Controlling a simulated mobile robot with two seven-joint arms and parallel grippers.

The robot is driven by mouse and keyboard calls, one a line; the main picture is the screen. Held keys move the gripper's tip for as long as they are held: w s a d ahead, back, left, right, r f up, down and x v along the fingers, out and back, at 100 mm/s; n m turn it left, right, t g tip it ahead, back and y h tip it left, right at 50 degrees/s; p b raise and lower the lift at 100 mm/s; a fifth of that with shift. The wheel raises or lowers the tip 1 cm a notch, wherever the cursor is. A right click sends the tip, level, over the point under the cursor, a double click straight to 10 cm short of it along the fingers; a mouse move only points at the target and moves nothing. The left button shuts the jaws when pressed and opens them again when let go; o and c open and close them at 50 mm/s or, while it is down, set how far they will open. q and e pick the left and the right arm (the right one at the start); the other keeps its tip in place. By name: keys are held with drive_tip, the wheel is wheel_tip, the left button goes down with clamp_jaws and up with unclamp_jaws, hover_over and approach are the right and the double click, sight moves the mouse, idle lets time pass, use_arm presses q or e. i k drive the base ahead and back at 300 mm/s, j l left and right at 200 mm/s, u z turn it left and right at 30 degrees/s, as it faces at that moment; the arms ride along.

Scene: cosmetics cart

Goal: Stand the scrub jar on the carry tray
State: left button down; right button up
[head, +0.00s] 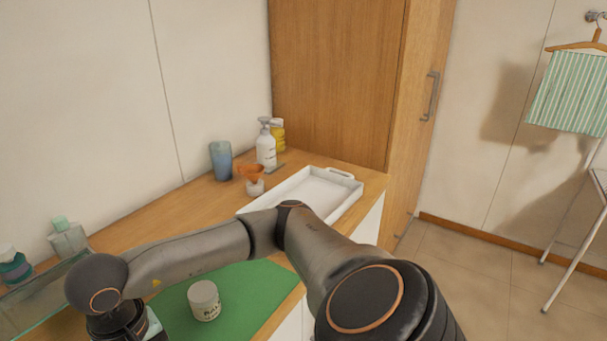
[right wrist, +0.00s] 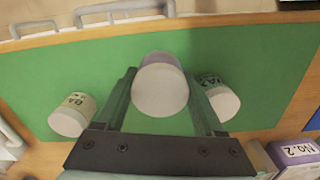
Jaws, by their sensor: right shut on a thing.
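My right gripper (right wrist: 160,92) is shut on a white-topped jar (right wrist: 160,90) with a mauve edge, over the green mat (right wrist: 265,65). Its label does not show, so I cannot read which jar it is. In the head view my right arm reaches across to the lower left, and its gripper is mostly cut off at the bottom edge. The carry tray (head: 352,202) is white, low-walled and empty as far as I can see, at the counter's far right. My arm hides part of its near side. My left gripper is not in view.
A purple "No. 2" box (right wrist: 295,152) is at lower right. A blue cup (head: 221,160), pump bottle (head: 265,148) and orange funnel (head: 250,171) stand near the tray.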

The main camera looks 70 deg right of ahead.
sight(319, 196)
drive_tip(key=k+l, duration=0.1)
drive_tip(key=l, duration=0.3)
drive_tip(key=k+l, duration=0.15)
drive_tip(key=l, duration=0.25)
drive_tip(key=k+l, duration=0.1)
drive_tip(key=l, duration=0.3)
drive_tip(key=k+l, duration=0.15)
drive_tip(key=l, duration=0.25)
drive_tip(key=k+l, duration=0.1)
drive_tip(key=l, duration=0.25)
drive_tip(key=k+l, duration=0.1)
drive_tip(key=l, duration=0.3)
drive_tip(key=k+l, duration=0.15)
drive_tip(key=l, duration=0.25)
